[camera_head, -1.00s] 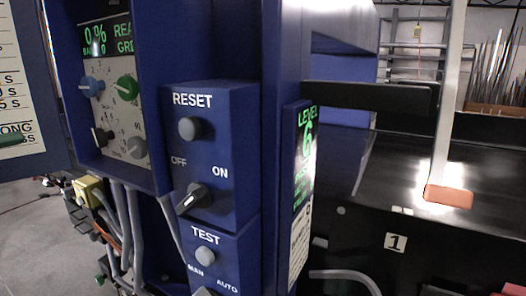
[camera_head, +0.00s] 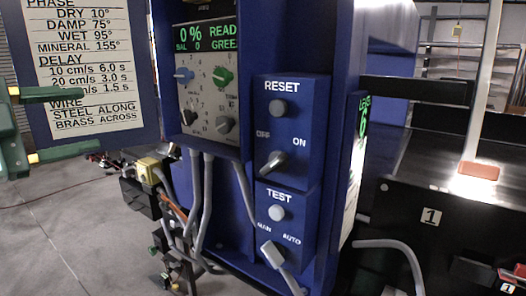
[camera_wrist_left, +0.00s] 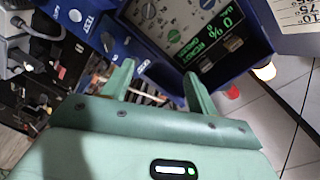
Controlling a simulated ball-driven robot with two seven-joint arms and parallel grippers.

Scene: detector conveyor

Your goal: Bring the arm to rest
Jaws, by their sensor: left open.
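My left gripper (camera_head: 88,120) is at the left edge of the head view, in front of the printed settings sign (camera_head: 95,45). Its two green fingers are apart with nothing between them. In the left wrist view the open fingers (camera_wrist_left: 158,70) point toward the blue control cabinet, whose display and knobs (camera_wrist_left: 185,30) are beyond them. I cannot tell the exact gap, but no contact shows. My right gripper is in neither view.
The blue cabinet holds a display (camera_head: 208,34), knobs, and a RESET/TEST switch box (camera_head: 290,130). Grey cables (camera_head: 203,200) hang below. A black conveyor (camera_head: 460,150) lies at the right, with an orange block (camera_head: 479,170) on it. Grey floor (camera_head: 60,220) is open at lower left.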

